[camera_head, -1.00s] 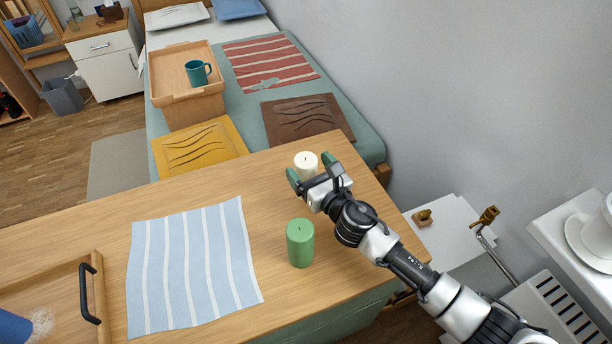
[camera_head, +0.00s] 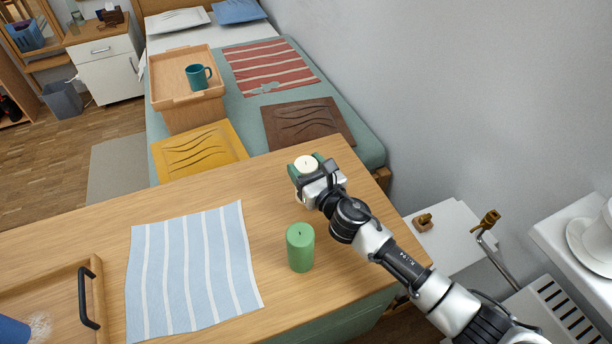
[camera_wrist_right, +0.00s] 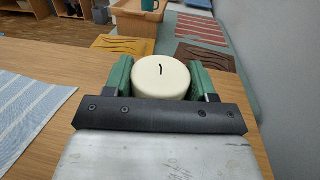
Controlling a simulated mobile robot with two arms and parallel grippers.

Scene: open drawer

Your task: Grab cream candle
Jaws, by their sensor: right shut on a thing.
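The cream candle (camera_head: 306,162) stands near the far edge of the wooden table, at its right end. My right gripper (camera_head: 306,168) is around it and shut on it, with a green finger on each side. In the right wrist view the candle's round top with a dark wick (camera_wrist_right: 161,78) sits between the two green fingers (camera_wrist_right: 162,82). The candle's lower part is hidden by the gripper. I cannot tell if its base touches the table. My left gripper is not in view.
A green candle (camera_head: 300,248) stands on the table (camera_head: 262,195) close to my right arm. A blue striped cloth (camera_head: 190,270) lies left of it. A wooden tray (camera_head: 98,300) with a black handle is at the lower left. A wall (camera_head: 440,90) rises on the right.

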